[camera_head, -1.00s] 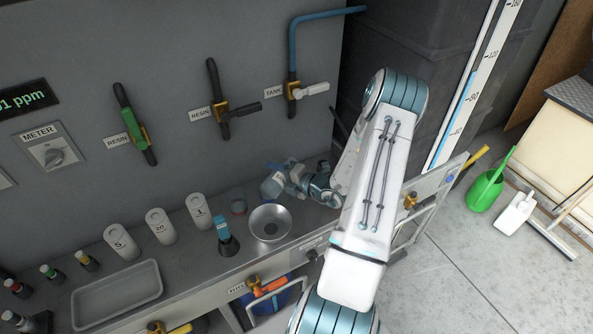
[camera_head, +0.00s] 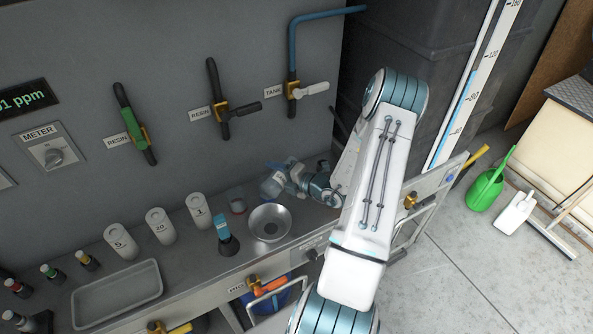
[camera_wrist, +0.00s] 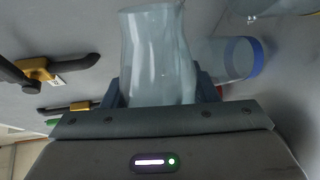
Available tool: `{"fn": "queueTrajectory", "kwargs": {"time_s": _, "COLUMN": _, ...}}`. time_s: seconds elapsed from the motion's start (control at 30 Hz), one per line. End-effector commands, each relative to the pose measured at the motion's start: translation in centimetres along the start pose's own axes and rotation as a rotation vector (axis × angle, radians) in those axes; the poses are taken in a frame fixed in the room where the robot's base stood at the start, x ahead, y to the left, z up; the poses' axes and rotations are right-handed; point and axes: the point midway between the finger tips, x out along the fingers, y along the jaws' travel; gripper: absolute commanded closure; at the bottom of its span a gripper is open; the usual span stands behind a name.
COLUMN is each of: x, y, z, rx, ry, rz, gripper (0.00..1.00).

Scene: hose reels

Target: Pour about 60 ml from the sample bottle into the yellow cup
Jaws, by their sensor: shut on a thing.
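My gripper (camera_wrist: 160,92) is shut on a clear, pale blue bottle (camera_wrist: 155,50), which I take to be the sample bottle. In the head view this bottle (camera_head: 270,187) is at the bench's back right, tilted with its top toward the left. A small clear cup (camera_head: 237,203) with some red low on it stands just left of the bottle. A clear vessel with a blue band (camera_wrist: 240,58) shows beside the bottle in the wrist view, probably the same cup. I see no clearly yellow cup. The liquid level and any stream cannot be made out.
A metal bowl (camera_head: 270,222) stands in front of the bottle. A dark conical item with a blue top (camera_head: 223,236) and white numbered canisters (camera_head: 160,226) stand to its left. A grey tray (camera_head: 117,293) lies front left. Valve handles (camera_head: 226,108) project from the wall behind.

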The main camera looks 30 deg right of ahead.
Motion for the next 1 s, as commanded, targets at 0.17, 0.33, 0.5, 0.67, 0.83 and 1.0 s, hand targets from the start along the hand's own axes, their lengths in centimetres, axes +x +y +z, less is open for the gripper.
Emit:
{"fn": "queueTrajectory", "kwargs": {"time_s": 0.17, "x": 0.0, "y": 0.0, "z": -0.9, "rx": -0.224, "ry": -0.045, "rz": -0.003, "gripper": 0.75}}
{"fn": "queueTrajectory", "kwargs": {"time_s": 0.33, "x": -0.2, "y": 0.4, "z": -0.9, "rx": -0.263, "ry": -0.056, "rz": -0.004, "gripper": 0.75}}
{"fn": "queueTrajectory", "kwargs": {"time_s": 0.5, "x": 0.0, "y": -0.3, "z": -0.8, "rx": -0.33, "ry": -0.07, "rz": -0.004, "gripper": 0.75}}
{"fn": "queueTrajectory", "kwargs": {"time_s": 0.67, "x": 0.1, "y": -0.5, "z": -0.7, "rx": -0.382, "ry": -0.081, "rz": -0.005, "gripper": 0.75}}
{"fn": "queueTrajectory", "kwargs": {"time_s": 0.83, "x": 0.1, "y": -0.4, "z": -0.7, "rx": -0.398, "ry": -0.084, "rz": -0.005, "gripper": 0.75}}
{"fn": "queueTrajectory", "kwargs": {"time_s": 1.0, "x": 0.0, "y": -0.4, "z": -0.7, "rx": -0.397, "ry": -0.084, "rz": -0.005, "gripper": 0.75}}
